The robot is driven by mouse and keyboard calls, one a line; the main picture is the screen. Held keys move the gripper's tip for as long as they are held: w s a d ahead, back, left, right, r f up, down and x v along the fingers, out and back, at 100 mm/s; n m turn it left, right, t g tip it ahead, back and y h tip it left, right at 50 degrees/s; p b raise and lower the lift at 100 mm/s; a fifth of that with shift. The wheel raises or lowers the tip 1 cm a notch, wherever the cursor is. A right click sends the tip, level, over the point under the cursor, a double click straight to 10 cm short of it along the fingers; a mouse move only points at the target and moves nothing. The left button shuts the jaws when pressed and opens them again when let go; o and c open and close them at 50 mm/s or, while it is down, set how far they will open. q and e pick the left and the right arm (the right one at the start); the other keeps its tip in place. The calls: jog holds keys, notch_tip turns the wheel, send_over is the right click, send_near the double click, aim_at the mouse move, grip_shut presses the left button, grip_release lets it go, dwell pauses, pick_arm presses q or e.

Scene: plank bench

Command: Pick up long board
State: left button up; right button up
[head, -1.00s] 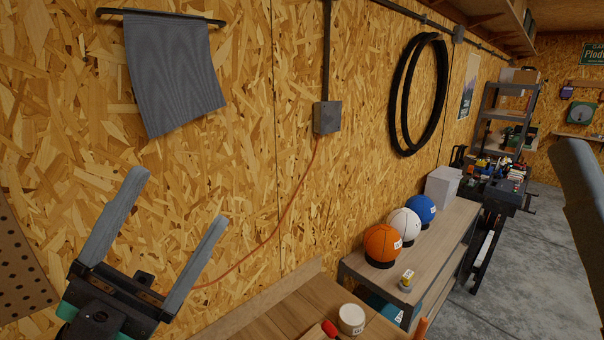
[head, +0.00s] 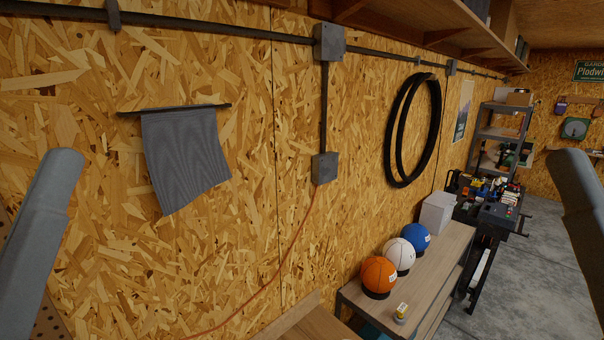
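No long board that I can single out shows in the head view. Only a corner of the wooden plank bench (head: 318,326) shows at the bottom edge, with its raised back edge against the wall. What lies on the bench is out of the picture. A grey link of my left arm stands at the left edge and a grey link of my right arm at the right edge. Neither gripper's fingers are in view.
A grey cloth (head: 185,158) and black hoops (head: 412,130) hang on the wall. Concrete floor (head: 505,270) is open at right.

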pick_arm(q)
notch_tip(320, 180, up, 4)
jog(key=shift+r+p, duration=0.1)
jog(key=shift+p, duration=0.75)
jog(key=shift+f, duration=0.25)
jog(key=shift+c, duration=1.1)
pick_arm(e)
notch_tip(320, 180, up, 4)
jog(key=shift+f, duration=0.2)
